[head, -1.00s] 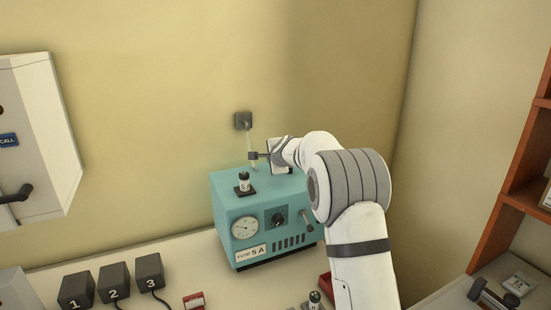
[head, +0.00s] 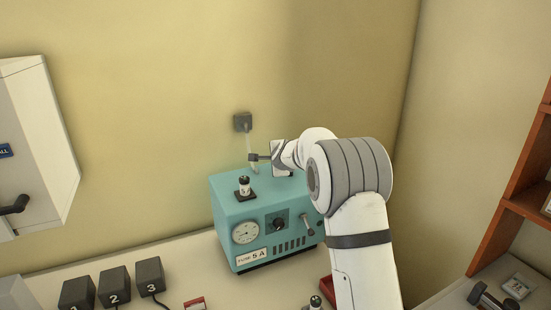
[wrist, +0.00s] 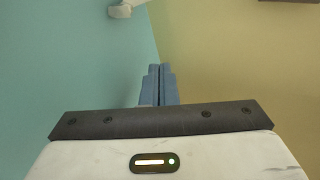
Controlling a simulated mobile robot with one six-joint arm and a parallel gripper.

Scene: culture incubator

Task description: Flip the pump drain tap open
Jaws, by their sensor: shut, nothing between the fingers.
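The pump (head: 228,207) is a teal box against the back wall, with a gauge, a dark knob and vents on its front. A grey lever (head: 308,224) sticks out at the right of its front; I cannot tell whether it is the drain tap. My gripper (head: 254,157) is above the pump's back edge, pointing left. In the wrist view its blue-grey fingers (wrist: 158,72) are together and empty, between a teal surface and the yellow wall. A pale fitting (wrist: 125,9) shows on the teal side at the top, ahead of the fingers and apart from them.
A grey wall socket (head: 242,122) with a pale cord is behind the pump. Black blocks (head: 114,287) are at the front left. A wooden shelf (head: 519,190) is at the right.

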